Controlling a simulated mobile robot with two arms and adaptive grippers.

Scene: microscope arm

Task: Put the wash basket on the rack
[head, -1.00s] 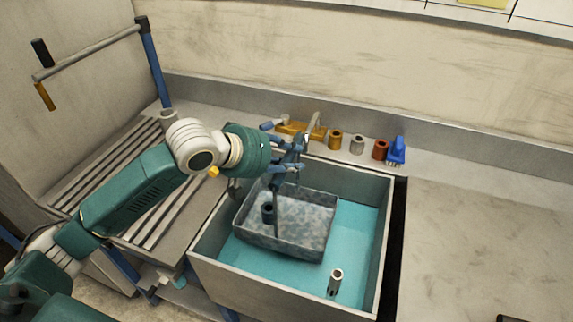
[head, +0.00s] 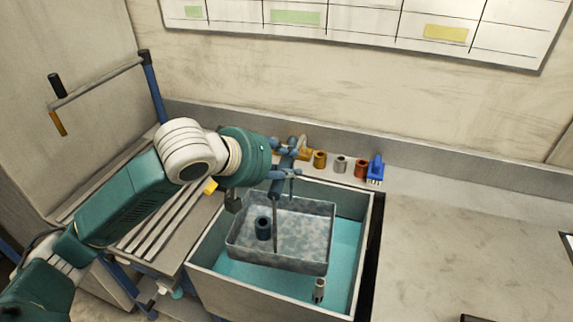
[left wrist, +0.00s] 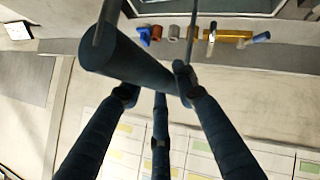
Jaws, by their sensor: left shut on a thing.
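The wash basket (head: 312,265) is a grey mottled open tray with a dark cylinder inside and a thin upright rod. It hangs roughly level within the sink opening, its rim near the height of the sink rim. My left gripper (head: 284,168) is above it, shut on the basket's handle at the top of the rod. In the left wrist view the dark handle bar (left wrist: 130,65) lies across my fingers. The rack, a grey slatted surface (head: 165,222), is left of the sink, partly hidden by my left arm. My right gripper is not in view.
The sink (head: 215,297) holds turquoise water, with an upright metal tube (head: 319,290) at its front right. Several small cups and a blue brush (head: 376,168) stand behind it. The right counter (head: 460,240) is mostly clear. A railed post (head: 152,85) rises behind the rack.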

